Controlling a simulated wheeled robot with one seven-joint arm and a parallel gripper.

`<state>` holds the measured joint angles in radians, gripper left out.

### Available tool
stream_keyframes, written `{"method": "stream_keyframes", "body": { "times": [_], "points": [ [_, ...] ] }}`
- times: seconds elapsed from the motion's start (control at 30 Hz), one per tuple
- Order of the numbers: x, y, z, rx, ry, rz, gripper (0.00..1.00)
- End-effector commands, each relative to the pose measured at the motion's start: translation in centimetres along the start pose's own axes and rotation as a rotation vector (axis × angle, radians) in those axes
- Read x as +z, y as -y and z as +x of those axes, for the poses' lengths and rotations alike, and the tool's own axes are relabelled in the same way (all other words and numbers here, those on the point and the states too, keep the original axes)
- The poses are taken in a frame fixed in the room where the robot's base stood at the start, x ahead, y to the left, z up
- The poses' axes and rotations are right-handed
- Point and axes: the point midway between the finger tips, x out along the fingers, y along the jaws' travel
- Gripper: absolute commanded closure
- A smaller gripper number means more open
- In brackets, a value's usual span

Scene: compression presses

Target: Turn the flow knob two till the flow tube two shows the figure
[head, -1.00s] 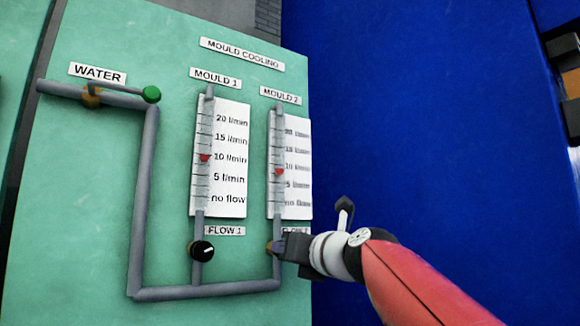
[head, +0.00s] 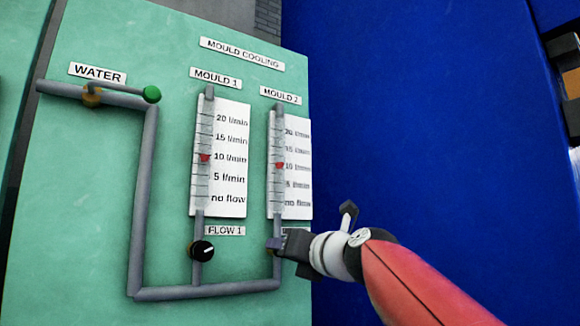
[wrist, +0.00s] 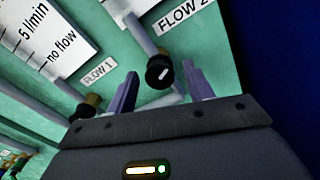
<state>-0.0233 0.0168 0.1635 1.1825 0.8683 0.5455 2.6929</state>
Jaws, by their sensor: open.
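Flow knob two (wrist: 160,72) is black with a white pointer line, under the FLOW 2 label (wrist: 187,12) in the wrist view. My gripper (wrist: 159,69) is open, one finger on each side of the knob, with gaps visible between fingers and knob. In the head view my gripper (head: 275,244) is at the foot of flow tube two (head: 278,140) and hides the knob. The tube's red float (head: 280,165) stands at about the 10 l/min mark on its scale (head: 297,190).
Flow knob one (head: 201,251) and flow tube one (head: 203,180), its red float near 10 l/min, are close on the left. A grey pipe (head: 143,200) runs to the green-ended water valve lever (head: 151,94). A blue wall (head: 420,120) is to the right.

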Motion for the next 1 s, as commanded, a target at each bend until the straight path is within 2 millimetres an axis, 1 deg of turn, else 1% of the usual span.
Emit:
{"method": "stream_keyframes", "body": {
  "times": [0.13, 0.23, 1.0],
  "points": [
    [0.0, 0.0, -0.1, 0.0, 0.001, 0.0, 0.48],
    [0.0, 0.0, -0.5, -0.001, 0.001, -0.001, 0.48],
    [0.0, 0.0, -6.6, 0.0, 0.001, 0.0, 0.48]
  ]
}}
